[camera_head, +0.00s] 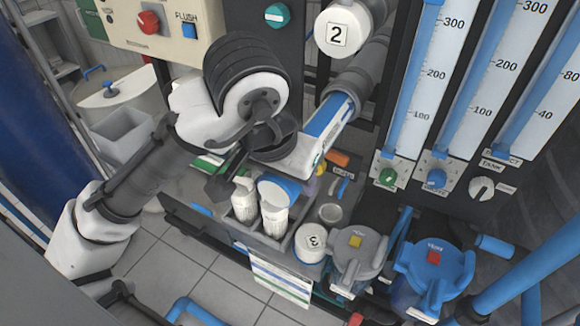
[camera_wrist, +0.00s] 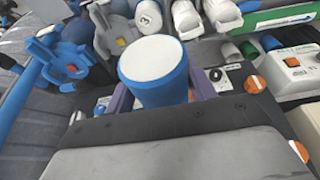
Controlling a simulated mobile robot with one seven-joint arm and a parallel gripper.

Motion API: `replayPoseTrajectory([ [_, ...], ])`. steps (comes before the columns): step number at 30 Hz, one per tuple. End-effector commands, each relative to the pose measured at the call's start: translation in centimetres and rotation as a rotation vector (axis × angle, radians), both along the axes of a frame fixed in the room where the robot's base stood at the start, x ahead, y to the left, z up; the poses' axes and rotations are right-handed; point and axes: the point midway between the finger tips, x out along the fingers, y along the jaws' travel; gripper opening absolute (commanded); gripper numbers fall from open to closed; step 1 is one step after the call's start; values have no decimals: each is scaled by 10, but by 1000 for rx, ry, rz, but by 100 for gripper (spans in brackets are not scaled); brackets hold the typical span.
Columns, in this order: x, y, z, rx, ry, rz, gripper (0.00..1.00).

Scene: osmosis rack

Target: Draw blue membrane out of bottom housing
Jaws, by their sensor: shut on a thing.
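The blue membrane (camera_head: 330,116) is a long cylinder with a blue band and a white label. It sticks out of the grey open bottom housing (camera_head: 366,72), its rear part hidden inside. Its blue front end with a pale face (camera_head: 281,190) hangs above the front tray. My gripper (camera_head: 252,162) is shut on the membrane near this front end; its fingers are partly hidden in the head view. In the wrist view, the membrane's blue end with a white face (camera_wrist: 153,60) sits between the purple fingers of my gripper (camera_wrist: 160,95).
A closed housing cap marked 2 (camera_head: 338,35) is above. A tray with white bottles (camera_head: 274,215), a loose cap marked 3 (camera_head: 311,240), and grey (camera_head: 357,258) and blue (camera_head: 437,262) filter heads are below. Flow meters (camera_head: 433,75) stand at right.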

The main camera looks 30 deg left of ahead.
Motion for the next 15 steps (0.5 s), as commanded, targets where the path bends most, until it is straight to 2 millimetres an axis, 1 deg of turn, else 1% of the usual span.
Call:
replayPoseTrajectory([
  [15, -16, 1, 0, 1, 0, 0, 22],
])
